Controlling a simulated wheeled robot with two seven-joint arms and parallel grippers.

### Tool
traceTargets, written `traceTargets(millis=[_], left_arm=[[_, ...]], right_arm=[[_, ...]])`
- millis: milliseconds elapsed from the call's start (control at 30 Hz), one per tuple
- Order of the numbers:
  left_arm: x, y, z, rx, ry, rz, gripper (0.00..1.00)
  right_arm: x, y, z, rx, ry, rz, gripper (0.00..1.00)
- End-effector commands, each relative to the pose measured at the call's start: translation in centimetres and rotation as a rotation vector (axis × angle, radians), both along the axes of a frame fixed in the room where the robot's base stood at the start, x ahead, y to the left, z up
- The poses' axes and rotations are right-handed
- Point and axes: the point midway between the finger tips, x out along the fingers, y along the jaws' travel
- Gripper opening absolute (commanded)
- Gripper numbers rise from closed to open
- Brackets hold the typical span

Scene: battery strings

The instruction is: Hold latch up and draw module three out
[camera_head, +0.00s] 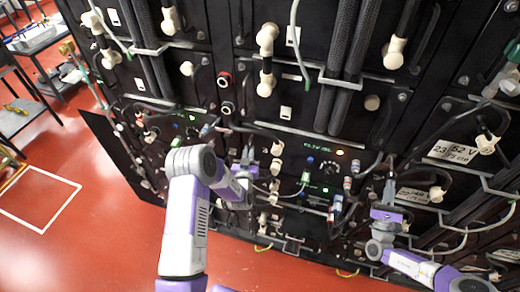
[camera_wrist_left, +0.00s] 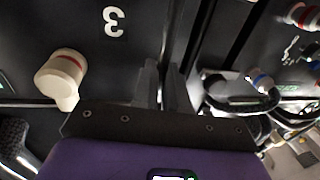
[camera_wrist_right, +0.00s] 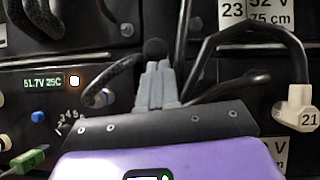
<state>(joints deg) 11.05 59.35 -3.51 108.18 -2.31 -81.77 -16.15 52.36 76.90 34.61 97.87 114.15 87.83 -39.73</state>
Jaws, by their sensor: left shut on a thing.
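A black panel with a white number 3 (camera_wrist_left: 113,22) fills the upper left of the left wrist view. My left gripper (camera_head: 245,165) is at the front of the battery rack. In the left wrist view its fingers (camera_wrist_left: 166,80) are closed on a dark upright bar (camera_wrist_left: 184,35), seemingly a handle beside the number 3 panel. My right gripper (camera_head: 387,190) is at the rack further right. In the right wrist view its fingers (camera_wrist_right: 158,80) are close together, just below a round black knob (camera_wrist_right: 155,48), perhaps the latch. Whether they touch the knob I cannot tell.
A beige connector (camera_wrist_left: 62,75) stands left of my left fingers. Loose cables and a connector marked 21 (camera_wrist_right: 296,112) lie right of my right fingers. A lit display (camera_wrist_right: 42,83) is to the left. The red floor (camera_head: 110,225) is open at lower left.

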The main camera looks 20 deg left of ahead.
Motion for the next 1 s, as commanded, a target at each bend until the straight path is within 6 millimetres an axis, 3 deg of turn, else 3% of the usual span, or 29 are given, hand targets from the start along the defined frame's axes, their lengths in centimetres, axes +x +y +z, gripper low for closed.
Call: traceTargets(millis=[33,500,900,933,1000], left_arm=[[-1.4,0.0,-0.3,-0.003,0.013,0.0,0.0],[-9.8,0.3,-0.3,0.001,0.014,0.008,0.0],[-10.3,0.4,-0.1,0.004,0.003,0.009,0.0],[-10.3,0.4,-0.1,0.004,0.003,0.009,0.14],[-10.3,0.4,-0.1,0.003,0.004,0.01,0.25]], right_arm=[[0.5,0.1,0.8,-0.002,-0.009,0.0,0.0],[0.5,0.0,0.7,-0.001,-0.007,-0.003,0.0],[0.3,-0.1,0.5,0.001,-0.006,-0.005,0.0],[0.3,-0.1,0.5,0.001,-0.005,-0.005,0.0],[0.4,0.0,0.5,0.002,-0.003,-0.003,0.0]])
